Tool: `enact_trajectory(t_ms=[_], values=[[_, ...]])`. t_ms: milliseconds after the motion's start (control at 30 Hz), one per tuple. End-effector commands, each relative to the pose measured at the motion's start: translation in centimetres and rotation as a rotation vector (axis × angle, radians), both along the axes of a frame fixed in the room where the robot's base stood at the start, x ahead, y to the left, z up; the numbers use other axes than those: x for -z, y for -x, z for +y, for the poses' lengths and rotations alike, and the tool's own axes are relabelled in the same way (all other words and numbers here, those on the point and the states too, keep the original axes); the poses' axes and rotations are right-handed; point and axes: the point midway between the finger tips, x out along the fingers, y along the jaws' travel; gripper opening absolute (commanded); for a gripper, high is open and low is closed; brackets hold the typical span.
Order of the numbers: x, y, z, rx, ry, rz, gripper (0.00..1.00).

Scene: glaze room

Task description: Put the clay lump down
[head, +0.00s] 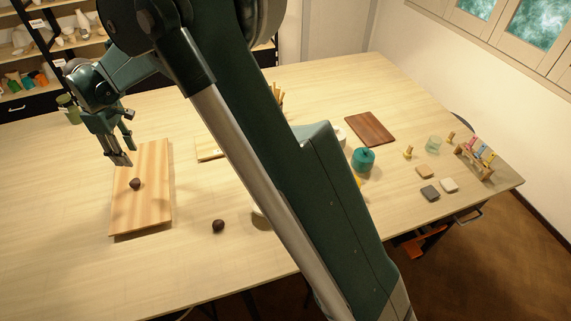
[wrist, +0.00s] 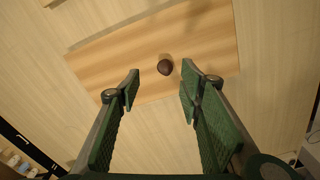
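A dark brown lump (head: 135,184), which looks like clay, rests on a light wooden board (head: 152,215) at the left of the table. In the wrist view the lump (wrist: 165,67) sits on the board (wrist: 215,45), ahead of my fingertips and between their lines. My gripper (head: 122,154) is open and empty, above the far part of the board and apart from the lump. In the wrist view my gripper's (wrist: 161,84) two green fingers are spread wide. A second, similar dark lump (head: 218,226) lies on the bare table right of the board.
A teal pot (head: 363,159), a dark wooden board (head: 370,129), small blocks and a rack of coloured pieces (head: 475,158) stand on the right of the table. A green jar (head: 68,108) stands beyond my gripper. The table's front left is clear. My arm hides the middle.

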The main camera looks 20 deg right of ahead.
Motion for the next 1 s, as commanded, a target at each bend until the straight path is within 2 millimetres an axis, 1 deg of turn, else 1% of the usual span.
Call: enact_trajectory(t_ms=[33,200,500,767,1000], values=[[-0.9,0.1,-1.1,0.016,-0.004,-0.007,0.37],[-3.6,0.7,-4.7,0.08,-0.023,-0.033,0.37],[-8.2,2.3,-11.4,0.198,-0.057,-0.082,0.37],[-11.5,4.5,-17.2,0.299,-0.086,-0.124,0.37],[-14.0,7.0,-22.1,0.393,-0.115,-0.165,0.37]])
